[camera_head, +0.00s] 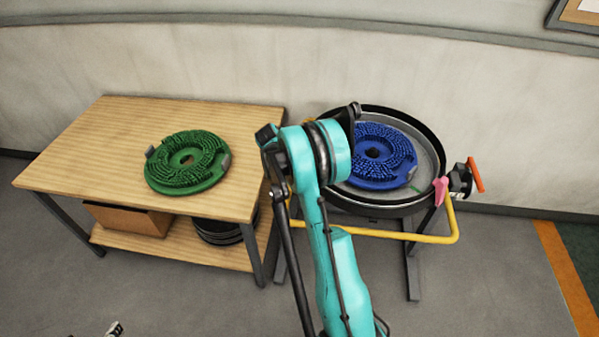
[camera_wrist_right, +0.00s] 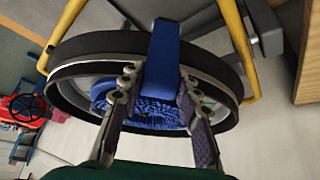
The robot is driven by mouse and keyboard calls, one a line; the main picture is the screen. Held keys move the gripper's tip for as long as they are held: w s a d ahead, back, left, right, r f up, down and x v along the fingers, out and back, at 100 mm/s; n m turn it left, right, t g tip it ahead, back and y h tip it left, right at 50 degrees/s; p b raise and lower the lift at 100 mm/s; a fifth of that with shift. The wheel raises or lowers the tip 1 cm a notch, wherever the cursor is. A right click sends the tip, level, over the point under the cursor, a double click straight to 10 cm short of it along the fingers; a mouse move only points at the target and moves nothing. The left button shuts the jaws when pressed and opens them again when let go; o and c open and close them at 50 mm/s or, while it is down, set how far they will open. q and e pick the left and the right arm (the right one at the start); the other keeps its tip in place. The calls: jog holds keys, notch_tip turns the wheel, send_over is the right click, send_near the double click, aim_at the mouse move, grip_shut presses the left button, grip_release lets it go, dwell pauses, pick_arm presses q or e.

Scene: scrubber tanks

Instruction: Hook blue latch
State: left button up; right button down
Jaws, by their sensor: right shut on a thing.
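The blue latch (camera_wrist_right: 164,58) shows in the right wrist view as a flat blue bar at the rim of the round tank (camera_wrist_right: 85,68). My right gripper (camera_wrist_right: 160,85) is shut on it, one finger on each side. In the head view my teal right arm covers the left part of the tank (camera_head: 440,160), and hides the latch and most of the right gripper. A blue bristled scrubber disc (camera_head: 375,155) lies inside the tank. A small dark and pale part at the bottom left edge may belong to my left gripper (camera_head: 115,328); its jaws cannot be made out.
A wooden table (camera_head: 90,150) at the left carries a green bristled disc (camera_head: 187,160). A yellow bar (camera_head: 435,238) runs around the tank's front.

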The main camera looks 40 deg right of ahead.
jog(key=shift+s+d, duration=0.1)
jog(key=shift+d, duration=0.85)
jog(key=c, duration=1.1)
grip_release()
jog(key=s+v, duration=0.1)
jog(key=v, duration=1)
jog(key=shift+w+r, duration=0.45)
jog(key=shift+w, duration=0.05)
